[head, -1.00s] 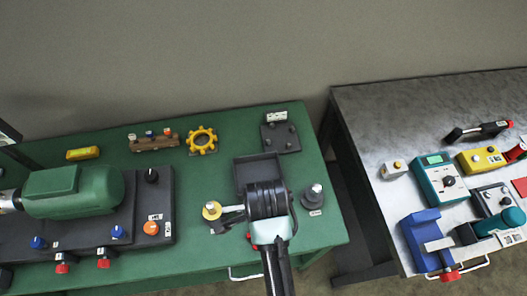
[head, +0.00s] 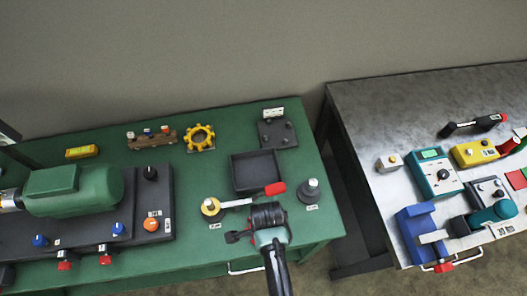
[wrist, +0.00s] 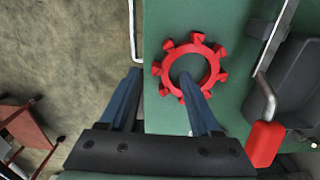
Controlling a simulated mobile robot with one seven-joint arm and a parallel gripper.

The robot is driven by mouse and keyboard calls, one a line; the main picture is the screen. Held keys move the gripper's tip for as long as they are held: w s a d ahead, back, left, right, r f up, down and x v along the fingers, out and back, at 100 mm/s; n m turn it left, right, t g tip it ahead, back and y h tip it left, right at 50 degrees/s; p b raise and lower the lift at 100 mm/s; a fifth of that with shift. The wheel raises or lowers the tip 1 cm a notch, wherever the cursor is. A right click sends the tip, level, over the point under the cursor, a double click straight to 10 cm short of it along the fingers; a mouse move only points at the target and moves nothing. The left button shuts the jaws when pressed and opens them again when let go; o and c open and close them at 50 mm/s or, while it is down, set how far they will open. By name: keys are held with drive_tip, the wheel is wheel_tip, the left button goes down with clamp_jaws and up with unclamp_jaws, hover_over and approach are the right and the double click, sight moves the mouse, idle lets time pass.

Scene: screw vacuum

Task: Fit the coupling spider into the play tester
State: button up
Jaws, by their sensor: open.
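The coupling spider appears to be the red toothed ring (wrist: 214,58) in the wrist view, lying flat on the green table near its front edge. In the head view my arm hides it. My gripper (wrist: 160,88) is open; one blue finger overlaps the ring's lower part in the picture, the other is left of it over the floor. I cannot tell whether either touches it. My gripper (head: 240,237) also shows in the head view, low over the table front. No label says which fixture is the play tester.
A red-handled lever (head: 275,189) runs between a yellow-topped post (head: 211,207) and the front of a dark tray (head: 243,176). A dark post (head: 311,190) stands right. A yellow toothed ring (head: 188,139) is behind. A green motor (head: 75,190) fills the left. A grey table (head: 370,110) stands right.

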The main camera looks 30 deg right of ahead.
drive_tip(key=shift+f, duration=1.1)
clamp_jaws()
